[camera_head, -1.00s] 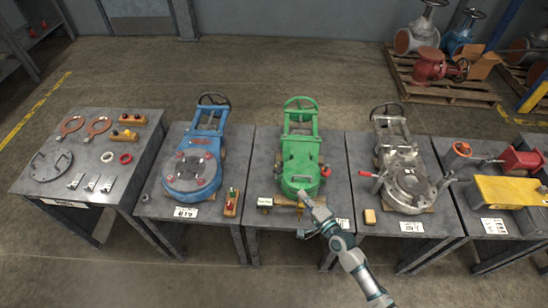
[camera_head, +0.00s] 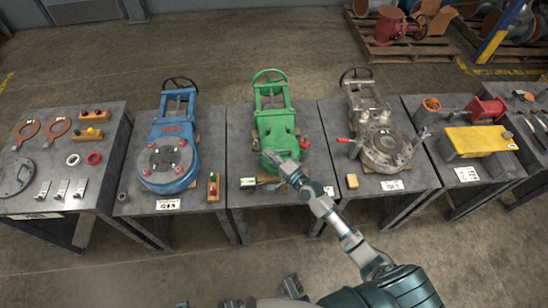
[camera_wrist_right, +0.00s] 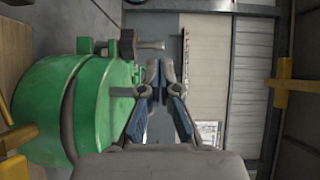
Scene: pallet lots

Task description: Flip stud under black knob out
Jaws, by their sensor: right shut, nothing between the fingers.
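The green valve body (camera_head: 272,125) lies on the middle table, its handwheel at the far end. In the right wrist view its rounded green body (camera_wrist_right: 90,105) fills the left side. A dark knob-like piece (camera_wrist_right: 127,44) with a pale rod (camera_wrist_right: 152,45) sticking out to the right shows beyond the fingertips; I cannot tell surely whether these are the knob and stud. My right gripper (camera_head: 270,156) is at the near end of the green body, partly covering it. In the wrist view my right gripper (camera_wrist_right: 159,72) has its fingertips close together and empty, beside the body.
A blue valve (camera_head: 172,145) stands on the table to the left, a grey metal valve (camera_head: 380,140) to the right. A yellow box (camera_head: 480,140) and red vise (camera_head: 487,108) are farther right. Small parts (camera_head: 248,182) lie at the green valve's near edge.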

